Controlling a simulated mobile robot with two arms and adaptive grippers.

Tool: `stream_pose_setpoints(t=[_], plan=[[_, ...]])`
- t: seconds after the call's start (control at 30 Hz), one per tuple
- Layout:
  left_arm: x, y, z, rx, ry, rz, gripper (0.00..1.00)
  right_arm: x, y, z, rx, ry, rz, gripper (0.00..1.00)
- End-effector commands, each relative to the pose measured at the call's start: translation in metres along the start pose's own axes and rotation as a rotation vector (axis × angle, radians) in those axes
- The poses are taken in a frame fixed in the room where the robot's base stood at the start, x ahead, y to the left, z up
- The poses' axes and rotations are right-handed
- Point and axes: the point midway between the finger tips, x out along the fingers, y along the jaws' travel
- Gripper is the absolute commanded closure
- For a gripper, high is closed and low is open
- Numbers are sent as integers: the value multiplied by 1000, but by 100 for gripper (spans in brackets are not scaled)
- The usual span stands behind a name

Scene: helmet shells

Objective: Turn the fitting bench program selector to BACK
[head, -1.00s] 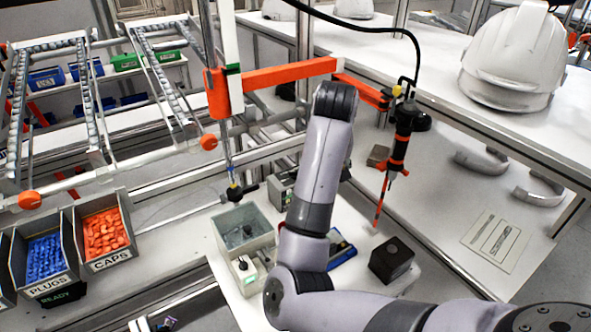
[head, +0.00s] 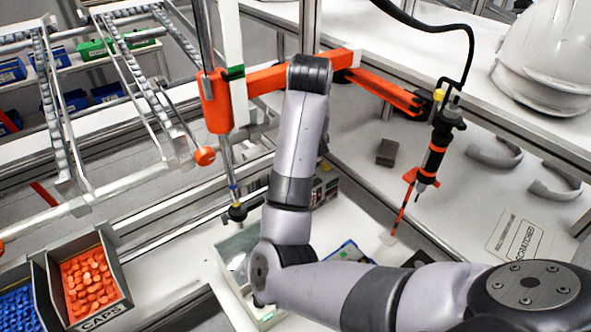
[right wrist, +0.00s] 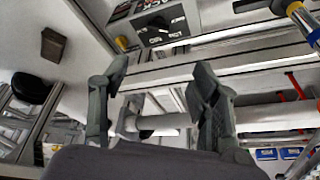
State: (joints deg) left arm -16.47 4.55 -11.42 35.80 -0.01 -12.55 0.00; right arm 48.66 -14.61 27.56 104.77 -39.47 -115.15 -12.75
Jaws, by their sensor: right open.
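A grey control box with a black selector knob (right wrist: 158,28) is at the top of the right wrist view. Its lettering is partly cut off, and I cannot read the knob's setting. A grey box (head: 326,188) behind my right arm in the head view may be the same one; its knob is hidden there. My right gripper (right wrist: 158,78) is open and empty, its two fingers apart, with the knob showing beyond the fingertips and not touched. In the head view my arm hides this gripper. My left gripper is not in view.
An orange jib (head: 385,92) carries a hanging black screwdriver (head: 437,145) right of my arm. A white helmet shell (head: 545,60) sits on the right shelf. A dark block (head: 387,152) lies on a lower surface.

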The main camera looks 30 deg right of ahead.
Motion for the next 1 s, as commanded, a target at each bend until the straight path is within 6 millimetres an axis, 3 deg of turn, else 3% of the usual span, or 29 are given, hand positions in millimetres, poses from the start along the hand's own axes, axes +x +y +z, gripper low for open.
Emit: stream_pose_setpoints(t=[0.43,0.5,0.67,0.7,0.8,1.0], plan=[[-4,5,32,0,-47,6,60,51,4,-1,-2,4,9,43],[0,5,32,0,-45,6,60,62,4,2,-2,-5,11,43],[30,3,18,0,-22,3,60,95,4,4,-1,-4,11,43],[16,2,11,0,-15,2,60,96,1,2,-1,-10,4,43],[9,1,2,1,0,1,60,116,1,2,1,-11,2,43],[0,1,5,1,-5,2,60,151,0,1,1,-7,1,43]])
